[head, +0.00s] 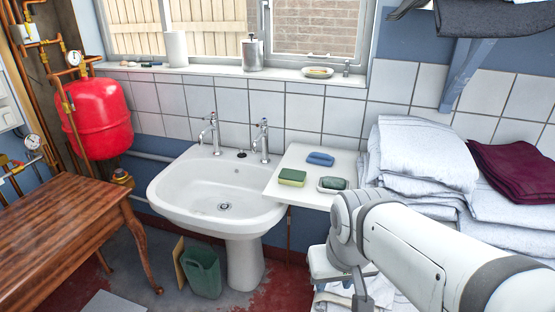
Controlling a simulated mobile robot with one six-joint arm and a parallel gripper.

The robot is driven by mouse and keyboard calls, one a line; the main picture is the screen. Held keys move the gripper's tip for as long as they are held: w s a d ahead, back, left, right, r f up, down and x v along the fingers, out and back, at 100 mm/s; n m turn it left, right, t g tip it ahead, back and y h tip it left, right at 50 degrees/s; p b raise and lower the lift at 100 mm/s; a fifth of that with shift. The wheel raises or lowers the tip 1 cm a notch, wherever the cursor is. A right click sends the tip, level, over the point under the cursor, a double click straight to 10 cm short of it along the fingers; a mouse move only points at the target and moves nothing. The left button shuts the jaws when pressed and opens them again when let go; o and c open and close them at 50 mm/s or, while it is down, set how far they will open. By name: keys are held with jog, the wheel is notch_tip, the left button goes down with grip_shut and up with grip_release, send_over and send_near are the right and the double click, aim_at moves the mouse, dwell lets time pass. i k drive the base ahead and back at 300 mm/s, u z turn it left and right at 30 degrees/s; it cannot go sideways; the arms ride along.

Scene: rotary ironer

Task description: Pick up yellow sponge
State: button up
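The yellow sponge (292,177) lies flat on a small white shelf (301,196) to the right of the sink. Its top looks green and its side yellow. My gripper (352,299) is at the bottom of the head view, below and to the right of the shelf, apart from the sponge. Only part of it shows, and its fingers are too unclear to tell open from shut. I see nothing between the sponge and the camera.
A blue sponge (320,159) and a dish with a green piece (332,183) lie close to the yellow sponge. The sink (212,190) with two taps is left. Folded white linens (425,155) are stacked right. A wall rises behind the shelf.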

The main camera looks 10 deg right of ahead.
aim_at(287, 176)
jog(key=i, duration=1)
jog(key=z, duration=0.05)
